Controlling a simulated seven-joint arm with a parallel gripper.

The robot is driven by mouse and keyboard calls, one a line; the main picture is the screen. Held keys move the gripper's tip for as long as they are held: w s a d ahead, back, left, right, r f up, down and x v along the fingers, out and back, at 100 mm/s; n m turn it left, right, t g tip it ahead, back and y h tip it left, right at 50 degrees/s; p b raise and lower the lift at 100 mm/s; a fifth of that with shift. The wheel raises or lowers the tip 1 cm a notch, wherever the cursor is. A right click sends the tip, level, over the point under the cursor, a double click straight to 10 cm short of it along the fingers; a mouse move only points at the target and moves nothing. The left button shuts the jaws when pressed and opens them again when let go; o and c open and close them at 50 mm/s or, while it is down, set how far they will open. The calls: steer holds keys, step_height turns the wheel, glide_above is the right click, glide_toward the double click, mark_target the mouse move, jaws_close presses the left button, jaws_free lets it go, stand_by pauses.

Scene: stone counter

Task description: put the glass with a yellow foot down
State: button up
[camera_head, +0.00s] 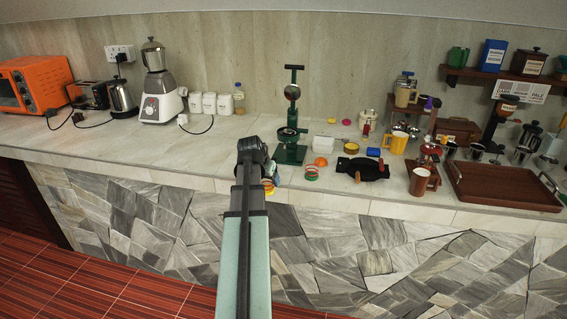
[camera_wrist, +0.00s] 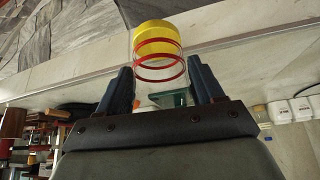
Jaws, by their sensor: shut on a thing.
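The yellow foot points away from the gripper, toward the top of the picture. In the head view my gripper (camera_head: 262,165) is at the counter's front edge. Only a small yellow and orange part of the glass (camera_head: 269,187) shows there; my arm hides the rest. I cannot tell how high the foot is above the counter.
The stone counter (camera_head: 225,160) is clear left of my gripper. A green press (camera_head: 290,153) stands close behind. Right of it are a banded ring-like object (camera_head: 311,173), an orange bowl (camera_head: 320,162), a black mat-like item (camera_head: 362,169), mugs and a brown tray (camera_head: 500,187).

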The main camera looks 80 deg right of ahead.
steer(key=s+d, duration=0.1)
steer(key=d, duration=1)
steer(key=s+d, duration=0.1)
steer(key=d, duration=0.4)
steer(key=shift+s+d, duration=0.25)
steer(key=shift+s, duration=0.05)
steer(key=shift+a+f, duration=0.25)
steer(key=shift+f, duration=0.05)
steer(key=shift+f, duration=0.15)
steer(key=o, duration=1.1)
steer(key=v, duration=1.2)
